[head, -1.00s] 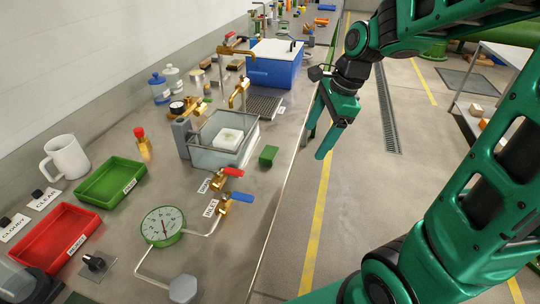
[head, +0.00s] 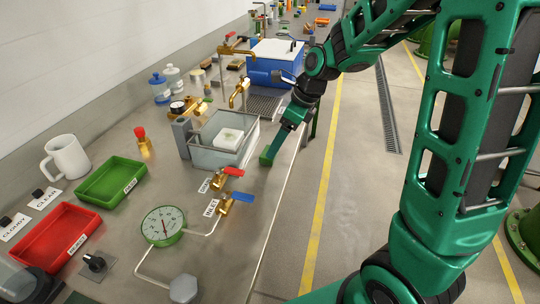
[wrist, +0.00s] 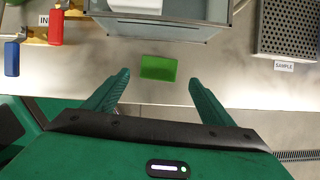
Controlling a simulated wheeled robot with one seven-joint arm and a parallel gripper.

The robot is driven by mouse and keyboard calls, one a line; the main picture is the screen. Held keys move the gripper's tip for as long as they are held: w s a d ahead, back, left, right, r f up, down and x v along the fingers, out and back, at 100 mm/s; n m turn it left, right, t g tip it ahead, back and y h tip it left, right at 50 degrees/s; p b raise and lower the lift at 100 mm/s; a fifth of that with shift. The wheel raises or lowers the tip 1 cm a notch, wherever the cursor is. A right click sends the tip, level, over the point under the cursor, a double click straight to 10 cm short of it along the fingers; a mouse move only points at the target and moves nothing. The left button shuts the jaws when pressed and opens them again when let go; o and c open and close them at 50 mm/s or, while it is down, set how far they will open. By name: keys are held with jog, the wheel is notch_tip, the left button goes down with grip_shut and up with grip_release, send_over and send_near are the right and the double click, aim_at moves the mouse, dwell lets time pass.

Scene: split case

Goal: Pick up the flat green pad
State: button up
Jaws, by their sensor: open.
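The flat green pad (wrist: 158,67) lies on the metal bench near its front edge. In the wrist view it is centred just beyond the fingertips and between their lines. My gripper (wrist: 160,77) is open and empty, with one finger on each side of the view. In the head view my gripper (head: 280,145) reaches over the bench edge, and its fingers overlap the pad's place and largely hide it. I cannot tell the exact height of the fingertips above the bench.
A clear tank (head: 212,158) with a white block stands just behind the pad. Brass valves with a red handle (head: 232,172) and a blue handle (head: 242,197) are close by. A perforated drain tray (wrist: 285,30) lies to the right in the wrist view. Bench around the pad is bare.

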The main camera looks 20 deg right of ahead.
jog(key=x, duration=0.5)
jog(key=shift+a, duration=0.25)
jog(key=c, duration=1.1)
